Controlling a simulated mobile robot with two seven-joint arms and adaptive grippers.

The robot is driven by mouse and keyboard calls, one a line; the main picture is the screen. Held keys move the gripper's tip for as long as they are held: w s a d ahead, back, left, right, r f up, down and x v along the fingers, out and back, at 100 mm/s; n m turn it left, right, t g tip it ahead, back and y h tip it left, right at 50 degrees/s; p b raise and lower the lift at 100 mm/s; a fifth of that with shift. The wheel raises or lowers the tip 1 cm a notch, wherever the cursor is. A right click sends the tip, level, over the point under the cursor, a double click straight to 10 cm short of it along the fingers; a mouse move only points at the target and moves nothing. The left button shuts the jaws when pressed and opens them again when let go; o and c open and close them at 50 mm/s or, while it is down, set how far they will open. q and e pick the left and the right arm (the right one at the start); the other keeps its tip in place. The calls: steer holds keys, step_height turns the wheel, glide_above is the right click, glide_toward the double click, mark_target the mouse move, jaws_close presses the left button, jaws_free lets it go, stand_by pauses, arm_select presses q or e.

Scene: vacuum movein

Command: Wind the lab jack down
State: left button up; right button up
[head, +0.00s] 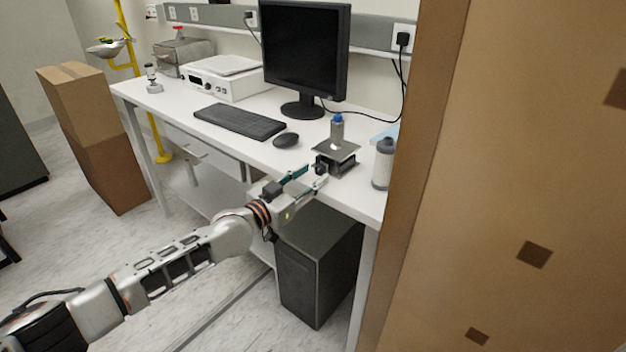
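The lab jack (336,158) stands near the front edge of the white bench, with its dark top plate low over a black base. A grey bottle with a blue cap (337,131) stands upright on the plate. A dark knob (320,167) sticks out from the jack's front left side. My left gripper (315,174) reaches in from the lower left, its fingers apart and their tips at the knob. I cannot tell whether they touch it. My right gripper is not in view.
A mouse (286,140), keyboard (240,121) and monitor (305,55) are left and behind. A computer case (318,262) is under the bench. A large brown panel (510,180) blocks the right side.

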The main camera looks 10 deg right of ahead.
arm_select(q)
steer(key=shift+w+d, duration=0.4)
steer(key=shift+d, duration=0.1)
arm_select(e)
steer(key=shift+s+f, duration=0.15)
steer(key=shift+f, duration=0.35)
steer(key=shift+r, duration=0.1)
